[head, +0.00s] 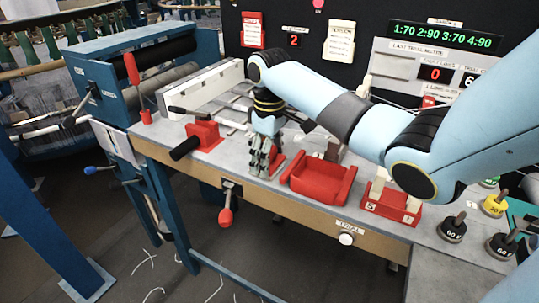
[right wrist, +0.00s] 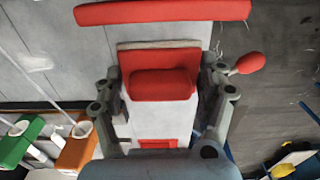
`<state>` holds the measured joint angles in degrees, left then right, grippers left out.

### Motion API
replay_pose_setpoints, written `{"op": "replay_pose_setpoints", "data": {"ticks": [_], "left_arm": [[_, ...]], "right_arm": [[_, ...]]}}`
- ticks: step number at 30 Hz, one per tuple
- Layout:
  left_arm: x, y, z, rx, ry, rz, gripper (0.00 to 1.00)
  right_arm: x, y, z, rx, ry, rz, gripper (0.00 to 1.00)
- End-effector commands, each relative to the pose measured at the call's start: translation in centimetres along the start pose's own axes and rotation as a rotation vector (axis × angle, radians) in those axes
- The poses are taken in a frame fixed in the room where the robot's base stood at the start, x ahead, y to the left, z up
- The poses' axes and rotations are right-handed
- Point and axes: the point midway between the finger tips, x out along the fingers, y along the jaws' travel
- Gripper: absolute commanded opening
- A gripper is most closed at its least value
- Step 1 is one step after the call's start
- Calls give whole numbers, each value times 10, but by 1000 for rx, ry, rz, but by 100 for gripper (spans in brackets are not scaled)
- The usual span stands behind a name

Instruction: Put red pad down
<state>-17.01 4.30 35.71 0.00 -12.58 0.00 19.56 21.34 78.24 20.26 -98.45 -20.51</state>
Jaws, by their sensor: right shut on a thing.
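The red pad (right wrist: 160,84) shows in the right wrist view as a red block with a paler strip along its far edge, between the two grey fingers of my right gripper (right wrist: 163,100). In the head view my right gripper (head: 265,165) points down low at the workbench, left of a red tray (head: 318,181). The gripper is shut on the pad. Only a little red shows beside the fingers there, so most of the pad is hidden. I cannot tell whether the pad touches the bench. My left gripper is not in view.
A red clamp with a black handle (head: 203,136) stands left of the gripper. A red stand (head: 392,201) is right of the tray, with several dark weights (head: 452,228) beyond. A red-knobbed lever (head: 225,217) hangs at the bench's front edge (head: 275,198).

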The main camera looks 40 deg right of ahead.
Motion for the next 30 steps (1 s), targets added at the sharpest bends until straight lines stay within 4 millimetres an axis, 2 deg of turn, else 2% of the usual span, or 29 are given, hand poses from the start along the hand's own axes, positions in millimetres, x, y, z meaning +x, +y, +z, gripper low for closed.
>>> {"op": "replay_pose_setpoints", "data": {"ticks": [8, 9, 14, 23, 26, 30], "left_arm": [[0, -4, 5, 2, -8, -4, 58], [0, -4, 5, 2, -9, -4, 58], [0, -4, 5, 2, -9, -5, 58], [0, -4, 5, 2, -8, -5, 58], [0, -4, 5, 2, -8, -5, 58], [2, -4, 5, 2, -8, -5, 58]], "right_arm": [[2, 0, 0, 0, 0, 0, 45], [2, 0, 0, 1, -1, 0, 79], [2, 0, 0, 1, 0, 0, 98], [-1, 0, 0, 0, 1, 0, 98], [-10, 1, -1, 0, 2, 1, 98], [-38, 1, -1, 0, 5, 3, 98]]}}
